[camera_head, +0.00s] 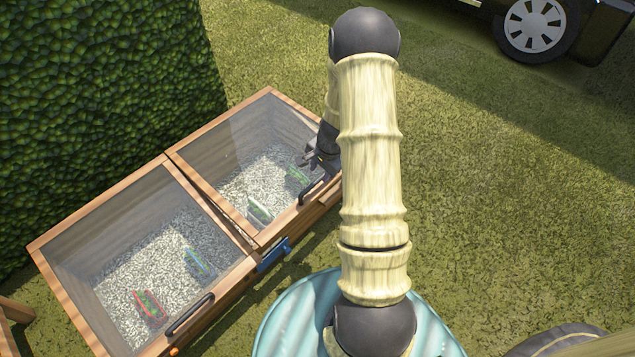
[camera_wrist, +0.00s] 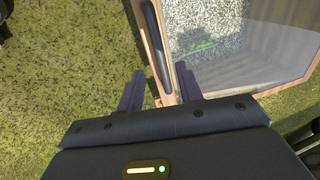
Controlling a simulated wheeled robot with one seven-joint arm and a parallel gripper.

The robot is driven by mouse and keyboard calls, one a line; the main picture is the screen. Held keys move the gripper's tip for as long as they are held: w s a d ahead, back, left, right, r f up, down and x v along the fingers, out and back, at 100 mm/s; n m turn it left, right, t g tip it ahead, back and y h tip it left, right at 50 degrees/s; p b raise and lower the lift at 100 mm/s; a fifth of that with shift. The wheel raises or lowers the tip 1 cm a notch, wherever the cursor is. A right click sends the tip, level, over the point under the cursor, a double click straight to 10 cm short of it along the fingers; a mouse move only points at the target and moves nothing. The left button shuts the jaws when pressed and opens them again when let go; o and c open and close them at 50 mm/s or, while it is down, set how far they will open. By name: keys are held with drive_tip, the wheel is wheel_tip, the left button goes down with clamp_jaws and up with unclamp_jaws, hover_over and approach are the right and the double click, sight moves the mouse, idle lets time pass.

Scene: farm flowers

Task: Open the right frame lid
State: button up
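The right frame lid (camera_head: 232,140) is a clear pane in a wooden border, over the right half of a wooden cold frame. It looks down or nearly so; I cannot tell if its front edge is slightly raised. Its dark handle (camera_head: 311,191) sits on the front rail and shows in the wrist view (camera_wrist: 153,45). My gripper (camera_head: 312,158) is near the lid's right front corner, partly hidden by my arm. Contact is unclear.
The left frame lid (camera_head: 140,240) is down, with its own handle (camera_head: 190,314). A blue piece (camera_head: 273,254) is on the front near the middle. Colourful packets lie on the pale gravel inside. A hedge (camera_head: 100,110) stands behind left.

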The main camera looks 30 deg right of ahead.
sight(317, 181)
drive_tip(key=b+x, duration=0.1)
drive_tip(key=x, duration=0.4)
drive_tip(key=shift+f+b, duration=0.15)
drive_tip(key=shift+b, duration=0.2)
drive_tip(key=shift+w, duration=0.1)
clamp_jaws()
